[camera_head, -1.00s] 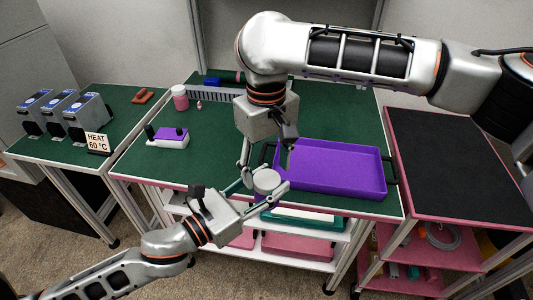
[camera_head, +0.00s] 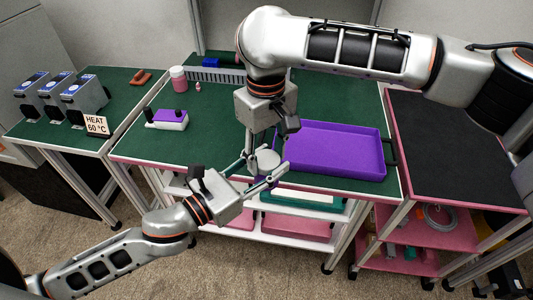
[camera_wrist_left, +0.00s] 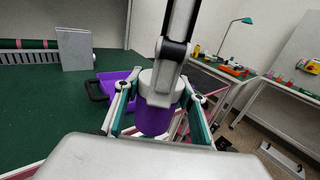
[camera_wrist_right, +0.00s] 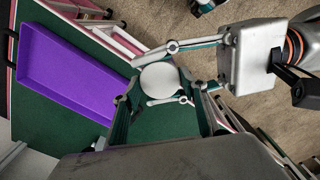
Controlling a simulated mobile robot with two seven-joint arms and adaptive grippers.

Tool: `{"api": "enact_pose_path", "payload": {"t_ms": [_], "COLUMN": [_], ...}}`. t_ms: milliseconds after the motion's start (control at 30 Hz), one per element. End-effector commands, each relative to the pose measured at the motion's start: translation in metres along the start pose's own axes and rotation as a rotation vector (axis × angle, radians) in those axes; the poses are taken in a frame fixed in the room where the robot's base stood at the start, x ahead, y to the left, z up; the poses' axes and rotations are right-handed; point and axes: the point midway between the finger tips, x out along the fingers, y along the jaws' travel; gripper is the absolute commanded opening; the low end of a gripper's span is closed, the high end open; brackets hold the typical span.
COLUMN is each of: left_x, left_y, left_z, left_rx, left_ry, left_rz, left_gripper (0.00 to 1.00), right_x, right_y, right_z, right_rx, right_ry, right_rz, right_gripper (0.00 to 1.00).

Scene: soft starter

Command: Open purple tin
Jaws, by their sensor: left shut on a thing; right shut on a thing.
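The tin has a purple body (camera_wrist_left: 153,119) and a white round lid (camera_wrist_left: 150,82). It stands upright in the left wrist view, and its lid also shows in the head view (camera_head: 266,161). My left gripper (camera_head: 264,176) comes in from the front left and is shut on the tin's body, with one finger on each side. My right gripper (camera_wrist_right: 162,100) points down from above and is shut on the lid, its fingers either side of it. The lid sits on the body, and I see no gap between them. The body is mostly hidden in the head view.
A purple tray (camera_head: 335,143) lies on the green table just right of the tin. A "HEAT 60 °C" sign (camera_head: 97,126) is on the left table.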

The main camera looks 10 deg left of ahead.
Motion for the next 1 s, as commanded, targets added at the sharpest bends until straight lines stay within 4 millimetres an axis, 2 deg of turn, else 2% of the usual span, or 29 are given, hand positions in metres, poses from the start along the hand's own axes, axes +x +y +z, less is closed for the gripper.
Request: {"api": "enact_pose_path", "payload": {"t_ms": [200,500,533,600,900,1000], "left_x": [-0.0001,-0.0002,-0.0002,-0.0002,-0.0001,0.0000], "left_y": [-0.0006,-0.0006,-0.0005,-0.0005,-0.0003,-0.0003], "left_z": [0.0005,0.0003,0.0002,0.0002,0.0004,0.0005], "left_rx": [-0.001,-0.001,-0.001,-0.001,-0.001,-0.001], "left_ry": [-0.001,-0.001,-0.001,-0.001,-0.001,-0.001], "left_rz": [-0.002,-0.002,-0.002,-0.002,-0.001,-0.001], "left_gripper": [0.00,0.00,0.00,0.00,0.00,0.00], "right_x": [-0.0002,-0.0003,-0.0003,-0.0003,-0.0009,-0.0081], "right_y": [0.0006,0.0008,0.0009,0.0008,0.0006,0.0009], "right_z": [0.0005,0.0004,0.0004,0.0004,0.0002,-0.0003], "right_rx": [-0.205,-0.225,-0.225,-0.223,-0.221,-0.220], "right_ry": [-0.001,-0.001,-0.001,-0.001,0.000,0.001], "right_rz": [0.003,0.004,0.004,0.004,0.002,0.004], "right_gripper": [0.17,0.16,0.47,0.58,0.58,0.58]}}
